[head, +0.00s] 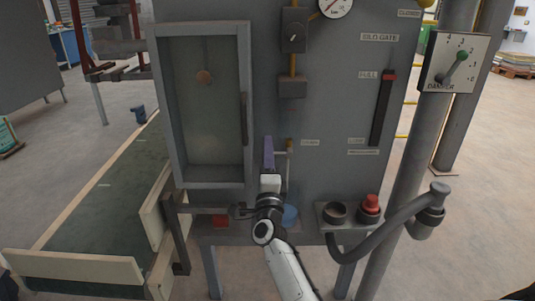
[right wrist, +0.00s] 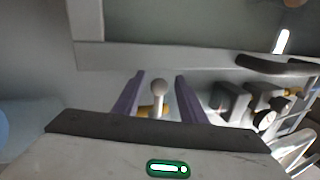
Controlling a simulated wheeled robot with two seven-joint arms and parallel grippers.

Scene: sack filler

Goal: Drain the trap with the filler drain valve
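The filler drain valve (head: 290,146) is a small brass piece on the machine's grey front, beside a label that seems to read drain. A thin pale pipe runs down below it. In the right wrist view its pale ball-ended handle (right wrist: 159,88) shows between my two purple fingers, with brass behind. My right gripper (head: 268,146) is at the panel, just left of the valve in the head view. In the right wrist view the gripper (right wrist: 158,90) is open, with gaps on both sides of the handle. My left gripper is not in view.
A windowed door (head: 247,100) stands left of the valve. Below are a blue round object (head: 290,215), partly hidden by my arm, and a button box with a red button (head: 370,203). A hose (head: 385,235) curves at right. A conveyor (head: 100,195) extends left.

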